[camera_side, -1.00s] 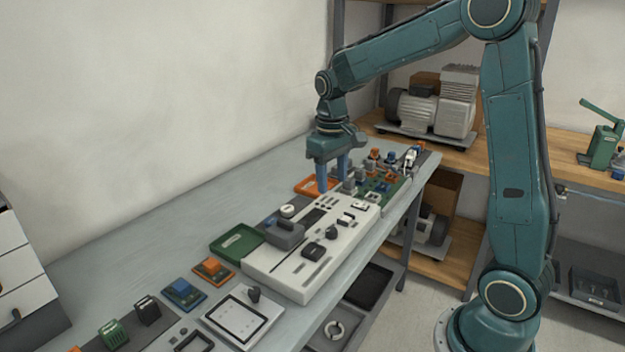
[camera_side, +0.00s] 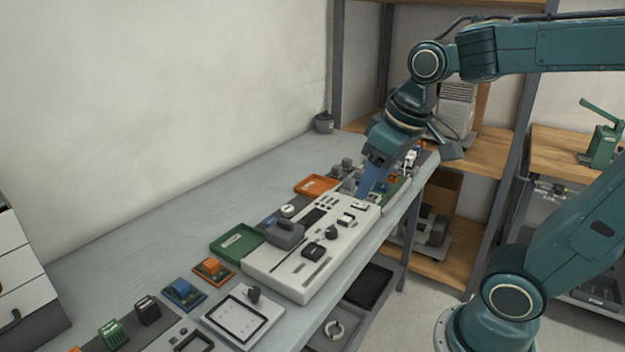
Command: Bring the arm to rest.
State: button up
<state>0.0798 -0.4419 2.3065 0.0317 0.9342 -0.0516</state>
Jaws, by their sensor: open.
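My gripper (camera_side: 374,182) is at the far part of the bench, tilted, with its blue fingers pointing down and to the left. It hangs over or just in front of the green board (camera_side: 398,187) with small parts, near the far end of the white panel (camera_side: 330,240). The fingers overlap each other in this view, and nothing shows held between them. Whether the fingertips touch anything below cannot be told. The gripper hides part of the green board and some of its parts.
Shelving (camera_side: 480,155) stands behind my arm.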

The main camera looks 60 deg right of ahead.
jog(key=s+a+t, duration=0.1)
jog(key=s+a, duration=0.1)
jog(key=s, duration=0.4)
jog(key=shift+s+a+f+n+t+y, duration=0.25)
jog(key=shift+f+n+t+y, duration=0.05)
jog(key=shift+f, duration=0.1)
